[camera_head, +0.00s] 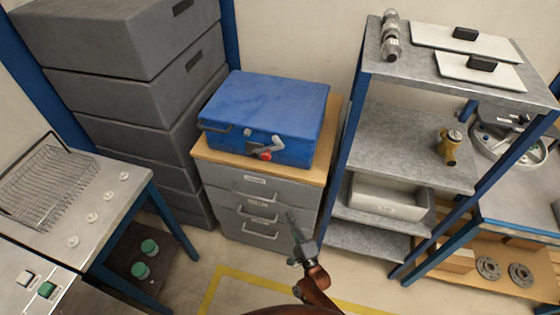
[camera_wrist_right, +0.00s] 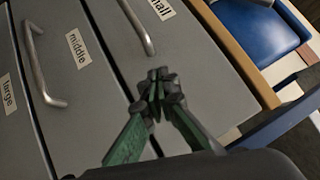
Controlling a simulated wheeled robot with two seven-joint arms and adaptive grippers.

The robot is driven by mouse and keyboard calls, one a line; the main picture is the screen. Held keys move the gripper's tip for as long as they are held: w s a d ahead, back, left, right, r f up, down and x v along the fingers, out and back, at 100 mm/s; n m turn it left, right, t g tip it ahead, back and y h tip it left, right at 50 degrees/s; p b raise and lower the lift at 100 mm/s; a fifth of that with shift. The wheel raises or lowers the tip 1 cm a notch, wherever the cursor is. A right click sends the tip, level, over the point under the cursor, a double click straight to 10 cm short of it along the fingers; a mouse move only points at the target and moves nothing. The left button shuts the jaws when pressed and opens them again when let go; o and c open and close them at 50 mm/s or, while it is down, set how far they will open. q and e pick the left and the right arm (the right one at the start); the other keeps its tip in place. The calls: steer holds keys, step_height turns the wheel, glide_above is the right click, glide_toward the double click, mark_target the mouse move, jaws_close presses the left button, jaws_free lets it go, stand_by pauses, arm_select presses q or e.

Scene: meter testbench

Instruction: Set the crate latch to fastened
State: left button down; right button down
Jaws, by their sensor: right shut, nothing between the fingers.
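The blue crate (camera_head: 270,108) sits closed on the wooden top of a grey drawer cabinet in the head view. Its front carries a latch (camera_head: 264,150) with a pale lever and a red part; I cannot tell its setting. Part of the blue crate shows at the upper right of the right wrist view (camera_wrist_right: 258,38). My right gripper (camera_head: 292,216) is below and in front of the crate, near the drawer fronts. In the right wrist view its green fingertips (camera_wrist_right: 155,90) are together and empty. My left gripper is not in view.
The cabinet (camera_head: 235,198) has several handled drawers, labelled large and middle among others in the right wrist view. Grey stacked bins (camera_head: 120,45) stand left of it. A metal shelf rack (camera_head: 405,130) stands close on the right. Floor in front is clear, with yellow tape (camera_head: 232,278).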

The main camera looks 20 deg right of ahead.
mark_target(264, 150)
step_height(264, 150, up, 15)
steer(key=m+t+h, duration=0.3)
steer(key=m+t, duration=0.1)
steer(key=m, duration=0.4)
steer(key=shift+w+m+h, duration=0.25)
steer(key=shift+m+h, duration=0.05)
steer(key=shift+d, duration=0.1)
steer(key=x, duration=0.4)
steer(key=a+r+x, duration=0.1)
steer(key=x, duration=0.3)
steer(key=s+a+x, duration=0.1)
steer(key=x, duration=0.4)
steer(key=shift+r+p, duration=0.3)
steer(key=shift+p, duration=0.1)
steer(key=shift+s, duration=0.1)
